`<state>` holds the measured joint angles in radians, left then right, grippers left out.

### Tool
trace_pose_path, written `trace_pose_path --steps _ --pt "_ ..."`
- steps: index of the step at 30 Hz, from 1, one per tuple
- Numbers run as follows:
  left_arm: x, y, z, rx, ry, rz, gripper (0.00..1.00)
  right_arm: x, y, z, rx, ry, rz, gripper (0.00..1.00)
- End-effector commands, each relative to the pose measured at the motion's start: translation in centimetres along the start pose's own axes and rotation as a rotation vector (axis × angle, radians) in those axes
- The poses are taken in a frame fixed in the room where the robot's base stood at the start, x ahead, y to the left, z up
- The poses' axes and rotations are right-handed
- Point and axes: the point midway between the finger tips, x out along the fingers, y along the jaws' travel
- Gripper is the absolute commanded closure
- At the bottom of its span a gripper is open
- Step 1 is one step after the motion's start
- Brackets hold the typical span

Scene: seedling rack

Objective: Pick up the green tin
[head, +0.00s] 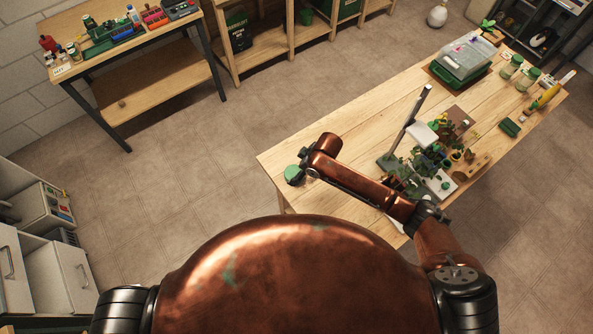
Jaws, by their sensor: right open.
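The green tin (292,173) shows as a small round green thing near the left end of the wooden table (290,150). My right arm reaches in from the right over the table. My right gripper (303,175) is open, right beside the tin's right side. The fingers are small and partly hidden by my wrist, and I cannot tell whether they touch the tin. My left gripper is not in view.
A cluster of potted seedlings (425,165) and a lamp post (412,118) stand right of my forearm. Farther back are a lidded clear box (463,58), green-lidded jars (511,66) and a small green block (509,127). The tabletop behind my wrist is clear.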

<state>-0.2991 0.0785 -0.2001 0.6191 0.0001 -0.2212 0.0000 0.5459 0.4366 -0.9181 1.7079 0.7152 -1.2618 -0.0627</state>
Motion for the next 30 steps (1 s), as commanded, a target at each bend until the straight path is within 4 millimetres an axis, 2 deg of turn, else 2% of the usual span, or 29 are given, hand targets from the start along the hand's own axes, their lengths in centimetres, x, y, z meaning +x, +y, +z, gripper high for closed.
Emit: trace_pose_path --steps 3,7,11,16,20,25,30 --pt "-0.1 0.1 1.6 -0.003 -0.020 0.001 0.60 1.2 0.2 0.6 0.011 -0.002 0.002 0.21" --pt "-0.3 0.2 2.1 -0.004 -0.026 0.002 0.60 2.3 0.4 0.7 0.015 -0.001 0.005 0.21" --pt "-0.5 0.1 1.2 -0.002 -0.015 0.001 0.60 4.1 0.6 0.5 0.017 -0.002 0.005 0.21" --pt "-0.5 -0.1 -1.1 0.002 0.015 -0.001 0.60 6.2 0.6 0.4 0.015 -0.001 0.005 0.21" --pt "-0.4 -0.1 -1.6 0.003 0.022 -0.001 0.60 6.7 0.6 0.4 0.013 -0.001 0.005 0.21" --pt "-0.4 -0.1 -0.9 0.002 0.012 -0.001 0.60 6.7 0.6 0.3 0.012 0.000 0.004 0.21" --pt "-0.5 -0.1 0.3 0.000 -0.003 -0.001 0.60 6.7 0.6 0.3 0.011 0.000 0.004 0.33"
